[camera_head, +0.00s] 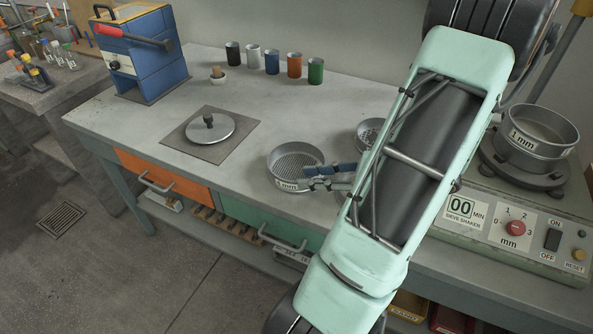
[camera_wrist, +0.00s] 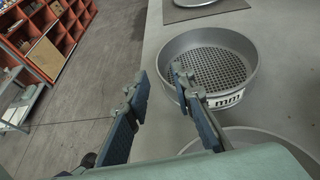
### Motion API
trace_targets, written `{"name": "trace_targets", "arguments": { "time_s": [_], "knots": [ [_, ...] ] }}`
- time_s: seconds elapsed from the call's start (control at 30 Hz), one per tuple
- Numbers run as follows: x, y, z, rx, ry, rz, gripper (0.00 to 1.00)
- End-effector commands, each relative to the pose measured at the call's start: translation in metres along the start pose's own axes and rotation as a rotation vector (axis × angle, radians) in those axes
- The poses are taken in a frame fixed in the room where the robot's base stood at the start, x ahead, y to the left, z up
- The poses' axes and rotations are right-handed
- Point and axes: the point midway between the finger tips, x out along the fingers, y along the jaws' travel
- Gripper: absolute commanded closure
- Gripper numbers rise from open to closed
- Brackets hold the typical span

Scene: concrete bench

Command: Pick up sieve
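A round metal sieve (camera_head: 287,180) with a mesh bottom and a "1 mm" label stands on the grey bench (camera_head: 240,88). It also shows in the wrist view (camera_wrist: 240,67), right of centre. My gripper (camera_head: 305,176) is at the sieve's right side in the head view. The right finger overlaps the sieve's near left wall and partly hides the label; the left finger is over the floor side. I cannot tell whether the finger touches the rim.
Another sieve (camera_head: 366,131) is partly hidden behind my arm. A third sieve (camera_head: 560,154) stands on the shaker (camera_head: 465,228) at right. Several coloured cups (camera_head: 272,62) line the back. A lid (camera_head: 222,128) lies on a dark mat (camera_head: 180,140) at left.

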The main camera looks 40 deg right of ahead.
Motion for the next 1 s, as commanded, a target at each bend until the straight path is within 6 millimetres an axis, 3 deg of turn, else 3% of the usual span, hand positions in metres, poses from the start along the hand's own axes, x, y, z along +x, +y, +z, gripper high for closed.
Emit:
{"name": "trace_targets", "arguments": {
  "time_s": [0.4,0.7,0.93,1.0],
  "knots": [
    [0.05,0.003,-0.003,-0.001,0.001,0.002,0.78],
    [0.056,0.002,-0.002,-0.001,0.002,0.0,0.78],
    [0.056,0.002,-0.002,-0.001,0.002,0.0,1.0],
    [0.056,0.002,-0.002,-0.001,0.002,0.0,1.0]
  ]
}}
